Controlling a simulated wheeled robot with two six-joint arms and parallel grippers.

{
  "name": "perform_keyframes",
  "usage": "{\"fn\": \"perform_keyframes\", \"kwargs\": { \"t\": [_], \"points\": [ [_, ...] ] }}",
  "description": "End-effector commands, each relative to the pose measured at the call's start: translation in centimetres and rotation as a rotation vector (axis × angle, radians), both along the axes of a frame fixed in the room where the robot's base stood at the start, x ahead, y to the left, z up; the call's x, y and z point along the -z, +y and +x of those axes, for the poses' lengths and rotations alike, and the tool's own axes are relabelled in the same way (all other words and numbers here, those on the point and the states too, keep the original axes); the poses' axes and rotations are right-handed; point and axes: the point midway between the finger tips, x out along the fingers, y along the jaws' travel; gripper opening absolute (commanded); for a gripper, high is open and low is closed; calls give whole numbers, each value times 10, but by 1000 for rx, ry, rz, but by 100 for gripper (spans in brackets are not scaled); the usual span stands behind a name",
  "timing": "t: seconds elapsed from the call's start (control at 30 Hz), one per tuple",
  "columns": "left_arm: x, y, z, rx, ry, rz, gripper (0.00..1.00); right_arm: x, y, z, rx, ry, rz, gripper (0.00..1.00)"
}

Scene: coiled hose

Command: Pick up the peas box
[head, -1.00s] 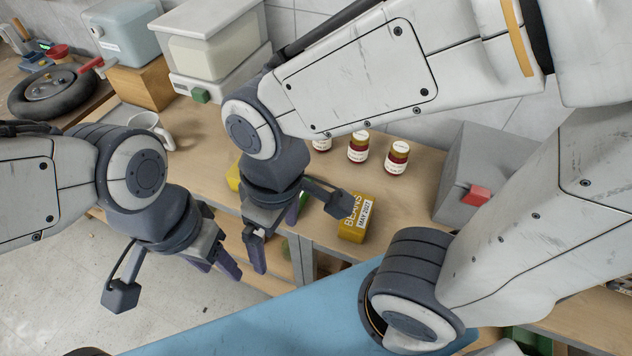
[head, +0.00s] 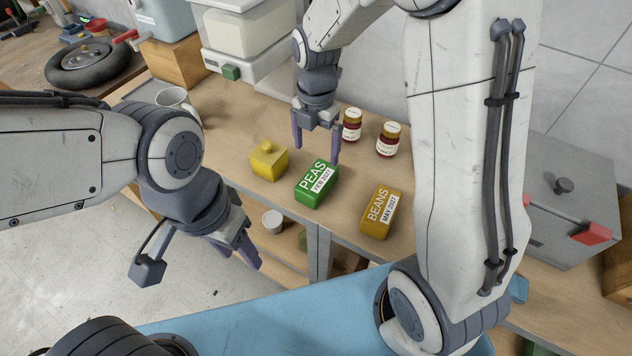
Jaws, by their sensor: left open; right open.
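The green peas box (head: 312,190) lies on the wooden counter, its white lettering and date label facing up. My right gripper (head: 316,152) is open and points down just beyond the box's far edge. One finger is left of the box and the other is close to its far right corner. I cannot tell whether that finger touches it. Nothing is between the fingers that I can see. My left gripper (head: 240,256) is open and empty, in front of the counter at the left, well apart from the box.
A yellow beans box (head: 377,216) lies right of the peas box, and a yellow knobbed container (head: 268,161) stands left of it. Two red jars, one of them (head: 388,140), stand behind. A white mug (head: 176,100) is further left. A grey box (head: 565,200) stands at the right.

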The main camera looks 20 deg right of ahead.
Motion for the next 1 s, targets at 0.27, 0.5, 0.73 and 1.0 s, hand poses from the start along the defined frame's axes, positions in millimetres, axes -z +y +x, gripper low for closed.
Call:
{"fn": "perform_keyframes", "kwargs": {
  "t": [0.27,0.5,0.73,1.0],
  "points": [
    [-4,0,0,0,0,0,50,40,-1,0,-18,6,-1,100],
    [-9,0,0,0,0,0,50,59,-1,-2,-18,6,-1,100],
    [-18,0,0,-1,0,0,50,93,0,-8,-17,6,0,100],
    [-18,0,0,-1,0,0,50,105,0,-7,-16,1,0,100]
  ]
}}
